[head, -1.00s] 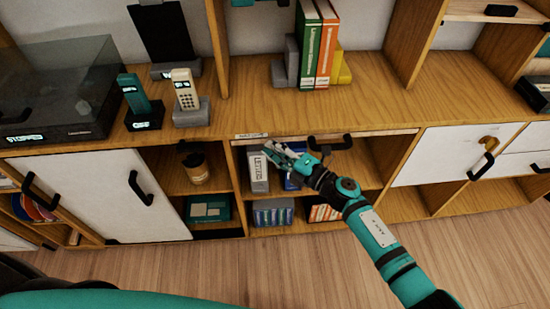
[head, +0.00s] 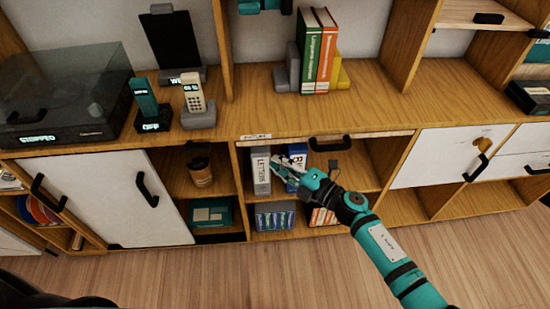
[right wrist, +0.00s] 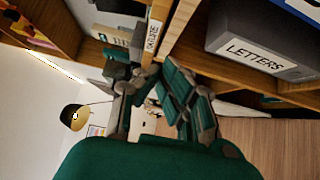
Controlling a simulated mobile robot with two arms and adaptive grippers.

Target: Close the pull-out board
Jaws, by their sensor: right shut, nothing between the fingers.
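The pull-out board shows as a thin pale front strip (head: 375,137) under the cabinet top, over the middle open compartment. Its black handle (head: 330,143) hangs below the strip. I cannot tell exactly how far the board stands out. My right gripper (head: 283,168) is below and left of the handle, in front of the binders, apart from the handle. It is shut and empty. The right wrist view shows its fingers (right wrist: 150,80) near the wooden edge with a small label (right wrist: 152,37). My left gripper is not in view.
A grey "LETTERS" binder (head: 261,171) stands in the compartment beside a blue binder (head: 296,153); the grey one also shows close in the right wrist view (right wrist: 265,45). Books (head: 318,50) and phones (head: 195,100) stand on the cabinet top. A white door (head: 116,197) is at left.

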